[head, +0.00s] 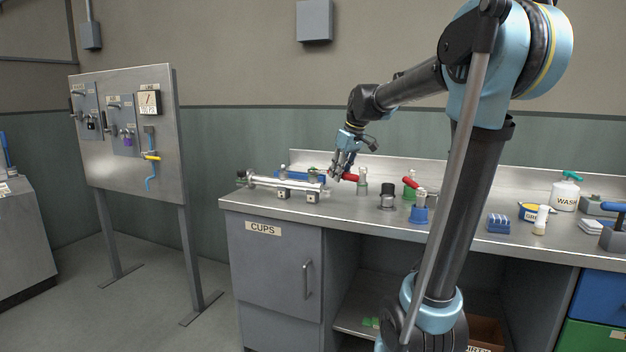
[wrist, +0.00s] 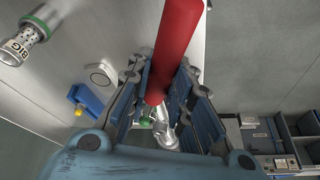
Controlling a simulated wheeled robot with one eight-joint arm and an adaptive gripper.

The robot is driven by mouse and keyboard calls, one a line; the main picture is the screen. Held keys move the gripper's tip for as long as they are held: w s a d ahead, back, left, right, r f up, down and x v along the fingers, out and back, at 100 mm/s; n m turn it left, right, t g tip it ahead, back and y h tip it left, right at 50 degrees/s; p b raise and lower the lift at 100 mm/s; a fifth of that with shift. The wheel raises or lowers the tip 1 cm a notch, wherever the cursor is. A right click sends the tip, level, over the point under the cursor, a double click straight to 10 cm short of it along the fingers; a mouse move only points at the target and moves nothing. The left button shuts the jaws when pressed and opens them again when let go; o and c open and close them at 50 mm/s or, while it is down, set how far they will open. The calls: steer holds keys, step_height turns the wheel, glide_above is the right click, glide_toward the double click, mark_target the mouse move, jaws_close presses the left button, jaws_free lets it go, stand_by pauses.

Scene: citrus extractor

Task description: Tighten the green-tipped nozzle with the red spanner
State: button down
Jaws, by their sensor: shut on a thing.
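My gripper (head: 344,170) is shut on the red handle of the spanner (wrist: 178,45), above the bench near the right end of the silver tube assembly. The handle passes between the fingers in the wrist view. Its red part also shows below the gripper in the head view (head: 349,177). A green-tipped piece (wrist: 146,122), probably the nozzle, shows below the fingers beside metal parts. I cannot tell whether the spanner's jaw touches the nozzle; the fingers partly hide that spot.
The silver tube assembly (head: 265,181) lies along the bench's left end. A perforated metal part marked BIG (wrist: 22,47) shows in the wrist view. A blue holder (head: 418,215), a blue block (head: 498,224) and a WASH bottle (head: 565,196) stand farther right.

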steer(key=shift+r, duration=2.35)
stand_by(1.3)
steer(key=shift+r, duration=1.95)
steer(key=shift+d, duration=0.1)
steer(key=shift+s+d+r, duration=1.5)
steer(key=shift+s+d, duration=0.2)
steer(key=shift+d, duration=0.05)
steer(key=shift+w, duration=0.1)
